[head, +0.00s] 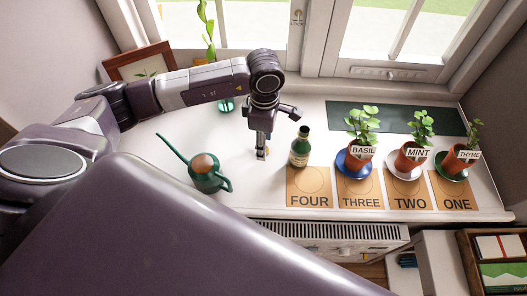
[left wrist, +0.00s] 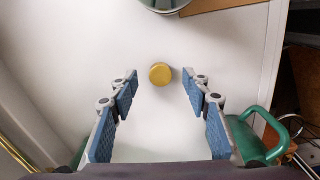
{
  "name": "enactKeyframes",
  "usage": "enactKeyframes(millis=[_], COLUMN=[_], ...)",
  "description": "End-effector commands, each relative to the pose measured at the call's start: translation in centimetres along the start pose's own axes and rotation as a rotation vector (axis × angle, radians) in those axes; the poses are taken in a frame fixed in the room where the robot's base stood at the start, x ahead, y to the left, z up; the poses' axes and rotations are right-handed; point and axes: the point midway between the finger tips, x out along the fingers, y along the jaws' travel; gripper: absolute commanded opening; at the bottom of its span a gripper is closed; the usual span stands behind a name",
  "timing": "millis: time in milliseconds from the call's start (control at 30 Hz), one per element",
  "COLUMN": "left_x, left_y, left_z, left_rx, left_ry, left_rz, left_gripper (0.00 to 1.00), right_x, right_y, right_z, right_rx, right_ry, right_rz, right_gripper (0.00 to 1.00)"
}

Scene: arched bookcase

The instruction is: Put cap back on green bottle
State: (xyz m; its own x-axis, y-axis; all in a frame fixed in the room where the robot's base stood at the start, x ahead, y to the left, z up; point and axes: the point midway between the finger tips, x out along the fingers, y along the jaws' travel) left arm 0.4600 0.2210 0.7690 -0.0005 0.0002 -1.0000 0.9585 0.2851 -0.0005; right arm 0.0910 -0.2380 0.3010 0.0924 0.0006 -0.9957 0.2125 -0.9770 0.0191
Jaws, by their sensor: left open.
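The green bottle (head: 300,148) stands upright on the white sill, behind the FOUR card. Part of a round dark shape, probably its base, shows at the top edge of the left wrist view (left wrist: 165,4). A round gold cap (left wrist: 160,74) lies on the white surface, ahead of and between my left fingertips in the left wrist view. My left gripper (head: 262,153) points down, left of the bottle in the head view. Its blue-padded fingers (left wrist: 158,92) are spread with nothing between them. In the head view the fingers mostly hide the cap. My right gripper is not in view.
A green watering can (head: 207,174) stands left of my gripper; its handle also shows in the left wrist view (left wrist: 262,135). Potted basil (head: 360,145), mint (head: 412,150) and thyme (head: 460,155) stand to the right. A framed picture (head: 139,62) is behind my arm.

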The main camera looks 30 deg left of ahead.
Motion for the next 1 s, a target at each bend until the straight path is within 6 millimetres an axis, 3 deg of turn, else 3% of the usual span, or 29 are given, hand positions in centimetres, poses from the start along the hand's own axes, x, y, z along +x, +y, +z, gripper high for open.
enactKeyframes(millis=[33, 100, 433, 700, 1000], left_x=[1.27, 1.76, 1.64, 1.63, 1.62], left_y=[-0.06, -0.03, -0.02, -0.02, -0.01], left_z=[0.0, 0.01, 0.02, 0.02, 0.01], left_rx=[0.0, 0.0, 0.001, 0.001, 0.001], left_ry=[0.0, 0.0, -0.001, -0.001, -0.001], left_rz=[-0.001, -0.001, 0.0, 0.0, 0.0], left_gripper=[0.44, 0.44, 0.44, 0.16, 0.15], right_x=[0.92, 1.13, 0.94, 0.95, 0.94], right_y=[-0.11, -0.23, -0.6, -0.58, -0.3], right_z=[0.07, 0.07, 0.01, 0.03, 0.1], right_rx=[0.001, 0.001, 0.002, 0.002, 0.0], right_ry=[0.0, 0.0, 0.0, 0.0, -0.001], right_rz=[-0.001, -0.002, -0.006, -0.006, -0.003], right_gripper=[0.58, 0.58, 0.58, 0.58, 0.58])
